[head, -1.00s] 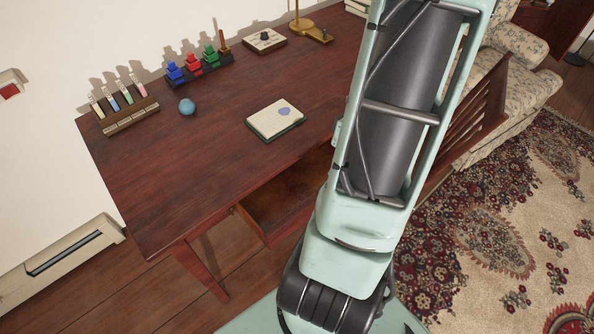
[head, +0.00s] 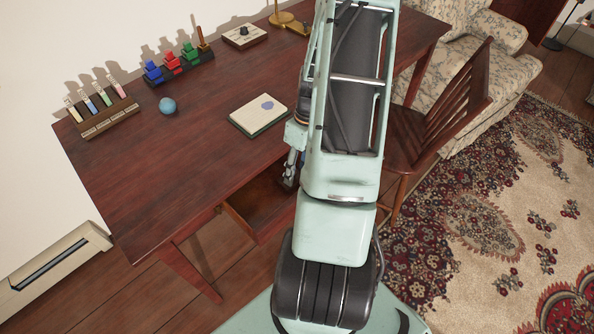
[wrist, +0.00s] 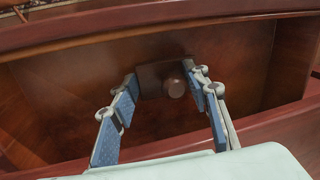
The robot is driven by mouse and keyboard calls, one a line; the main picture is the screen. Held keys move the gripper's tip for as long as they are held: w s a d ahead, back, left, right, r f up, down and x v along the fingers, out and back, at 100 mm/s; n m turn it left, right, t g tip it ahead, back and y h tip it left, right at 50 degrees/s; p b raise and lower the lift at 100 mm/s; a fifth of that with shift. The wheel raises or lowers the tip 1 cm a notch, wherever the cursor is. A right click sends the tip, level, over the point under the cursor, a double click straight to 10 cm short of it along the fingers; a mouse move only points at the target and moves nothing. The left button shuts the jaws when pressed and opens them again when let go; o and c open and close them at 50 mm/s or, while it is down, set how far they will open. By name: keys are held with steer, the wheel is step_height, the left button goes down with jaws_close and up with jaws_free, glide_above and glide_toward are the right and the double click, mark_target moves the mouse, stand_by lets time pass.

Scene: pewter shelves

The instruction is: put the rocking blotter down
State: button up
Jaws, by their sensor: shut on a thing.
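The rocking blotter (wrist: 150,83) is a dark brown wooden block with a round knob (wrist: 174,88), seen in the wrist view. My gripper (wrist: 165,84) is shut on it, with one blue-padded finger on each side. The blotter is over or in the open drawer (wrist: 258,75) of the desk; whether it touches the drawer floor I cannot tell. In the head view my gripper (head: 291,170) shows partly beside my arm, at the desk's front edge above the drawer (head: 262,207). The blotter is hidden there.
A wooden chair (head: 440,115) stands right of my arm.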

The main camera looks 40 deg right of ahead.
steer(key=shift+f, duration=0.15)
steer(key=shift+f, duration=0.15)
steer(key=o, duration=1)
steer(key=p+v, duration=0.1)
steer(key=v, duration=1.1)
steer(key=shift+a+r+p, duration=0.1)
steer(key=shift+r+p, duration=0.1)
steer(key=shift+p, duration=0.1)
